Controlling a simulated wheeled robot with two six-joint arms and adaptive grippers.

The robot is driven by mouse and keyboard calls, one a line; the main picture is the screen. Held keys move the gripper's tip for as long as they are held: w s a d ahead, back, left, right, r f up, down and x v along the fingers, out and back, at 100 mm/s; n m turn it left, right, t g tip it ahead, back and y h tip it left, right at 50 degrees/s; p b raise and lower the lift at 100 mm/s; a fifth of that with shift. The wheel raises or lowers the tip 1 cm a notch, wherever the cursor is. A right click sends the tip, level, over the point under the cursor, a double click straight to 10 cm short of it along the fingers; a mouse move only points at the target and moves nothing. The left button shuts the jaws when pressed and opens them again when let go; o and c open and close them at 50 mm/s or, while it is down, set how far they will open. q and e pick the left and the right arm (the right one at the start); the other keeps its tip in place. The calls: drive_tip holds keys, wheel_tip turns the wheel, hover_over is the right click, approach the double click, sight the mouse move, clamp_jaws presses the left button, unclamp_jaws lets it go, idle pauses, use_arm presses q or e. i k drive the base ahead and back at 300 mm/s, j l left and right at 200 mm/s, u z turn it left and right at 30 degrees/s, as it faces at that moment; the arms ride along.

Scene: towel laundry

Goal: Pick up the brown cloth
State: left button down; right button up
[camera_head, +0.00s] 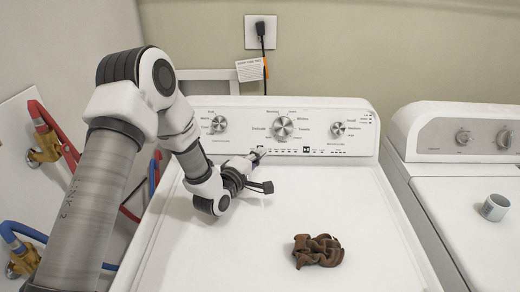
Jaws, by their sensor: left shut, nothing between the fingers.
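The brown cloth (318,251) lies crumpled on the white top of the washer (370,215), right of the middle and toward the front. My left gripper (262,152) is shut and empty. It is near the back of the washer top, close to the control panel, behind and to the left of the cloth and clear of it. My right gripper is not in view.
The washer's control panel (305,115) with several knobs rises behind the top. A second white machine (470,215) stands at the right with a small grey cup (495,207) on it. Red and blue hoses (22,230) run at the left. The washer top around the cloth is clear.

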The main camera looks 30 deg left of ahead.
sight(323, 248)
drive_tip(key=k+l, duration=0.5)
drive_tip(key=k, duration=0.2)
drive_tip(key=k+l, duration=0.5)
drive_tip(key=k, duration=0.15)
